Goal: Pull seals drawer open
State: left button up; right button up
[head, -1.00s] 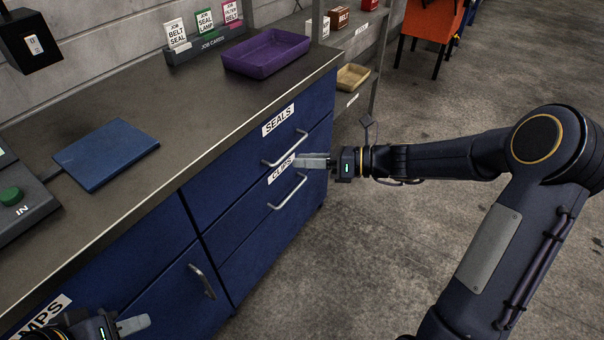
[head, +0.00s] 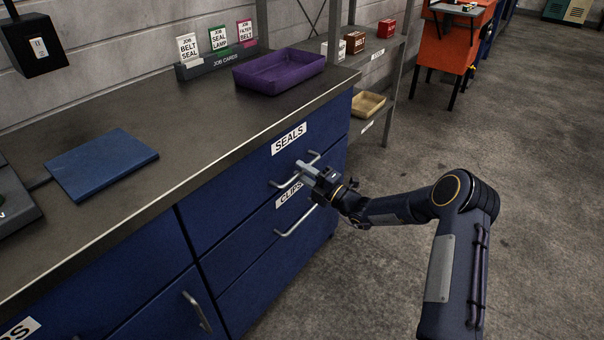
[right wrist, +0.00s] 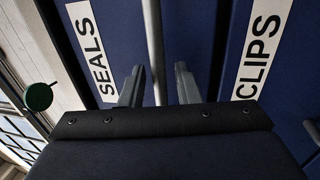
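The blue seals drawer (head: 240,185), with a white SEALS label (head: 289,139), is the top drawer under the worktop and looks shut. It also shows in the right wrist view (right wrist: 110,18). Its pale bar handle (head: 279,184) is partly hidden by my right gripper (head: 308,169). In the right wrist view the handle bar (right wrist: 154,45) runs between the two separated fingers of my right gripper (right wrist: 158,84), with gaps on both sides. My left gripper is out of view.
The clips drawer (head: 250,245) with its own handle (head: 296,222) lies just below. A purple tray (head: 275,78) and a blue pad (head: 101,163) are on the worktop (head: 190,120). Shelves with small boxes stand beyond. The floor (head: 450,130) right of the drawers is mostly clear.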

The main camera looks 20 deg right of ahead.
jog(key=shift+w+a+r, duration=0.1)
jog(key=shift+w+a, duration=0.1)
grip_shut()
dwell(0.3)
